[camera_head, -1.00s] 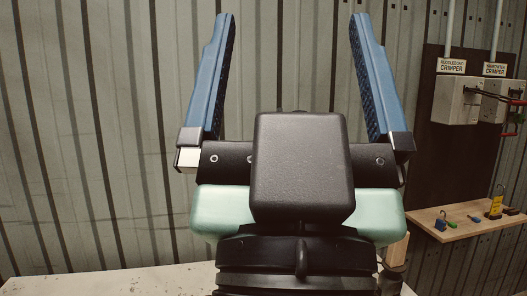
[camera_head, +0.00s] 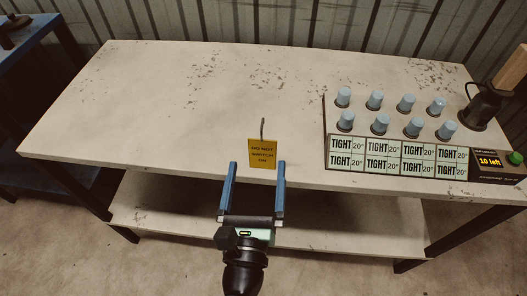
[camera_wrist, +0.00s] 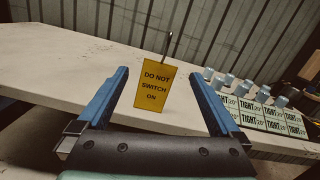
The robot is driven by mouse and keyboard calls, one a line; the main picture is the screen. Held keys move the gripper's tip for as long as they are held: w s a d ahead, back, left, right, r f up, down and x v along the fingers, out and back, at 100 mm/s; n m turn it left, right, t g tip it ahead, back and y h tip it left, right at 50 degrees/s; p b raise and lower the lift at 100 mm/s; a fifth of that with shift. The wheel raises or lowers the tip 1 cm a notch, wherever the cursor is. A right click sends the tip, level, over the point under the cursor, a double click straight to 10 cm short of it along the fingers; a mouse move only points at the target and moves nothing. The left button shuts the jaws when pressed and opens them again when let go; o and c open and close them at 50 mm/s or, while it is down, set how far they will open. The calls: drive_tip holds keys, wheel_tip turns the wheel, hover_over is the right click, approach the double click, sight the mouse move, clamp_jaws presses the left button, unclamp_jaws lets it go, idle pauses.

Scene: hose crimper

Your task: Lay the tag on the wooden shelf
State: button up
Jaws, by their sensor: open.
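The yellow tag (camera_head: 262,154), with black print and a thin wire hook at its top, is by the front edge of the pale bench (camera_head: 130,110). The head view does not settle whether it lies flat or stands. In the wrist view the tag (camera_wrist: 154,88) reads "DO NOT SWITCH ON" and appears between and beyond the fingertips. My gripper (camera_head: 257,166) is open, its blue fingers pointing at the tag with one to each side; no contact shows.
A rack of blue-capped pieces (camera_head: 407,102) stands on the bench at right, above several "TIGHT 20°" labels (camera_head: 384,155). The bench's left and middle are clear.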

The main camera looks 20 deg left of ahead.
sight(262, 150)
drive_tip(key=w+f, duration=0.1)
drive_tip(key=w, duration=0.1)
drive_tip(key=w+a+f+m+p, duration=0.2)
drive_tip(key=w, duration=0.1)
drive_tip(key=shift+w+f+g, duration=0.3)
drive_tip(key=shift+w, duration=0.05)
drive_tip(key=x, duration=0.1)
drive_tip(key=p+x, duration=0.1)
drive_tip(key=x, duration=0.2)
drive_tip(key=shift+w+d+r, duration=0.2)
drive_tip(key=shift+d, duration=0.1)
drive_tip(key=shift+w+a+f, duration=0.1)
drive_tip(key=shift+w+a, duration=0.05)
drive_tip(key=shift+w, duration=0.4)
drive_tip(key=shift+c, duration=0.2)
drive_tip(key=c, duration=1.4)
drive_tip(key=shift+o, duration=0.2)
drive_tip(key=shift+p, duration=0.35)
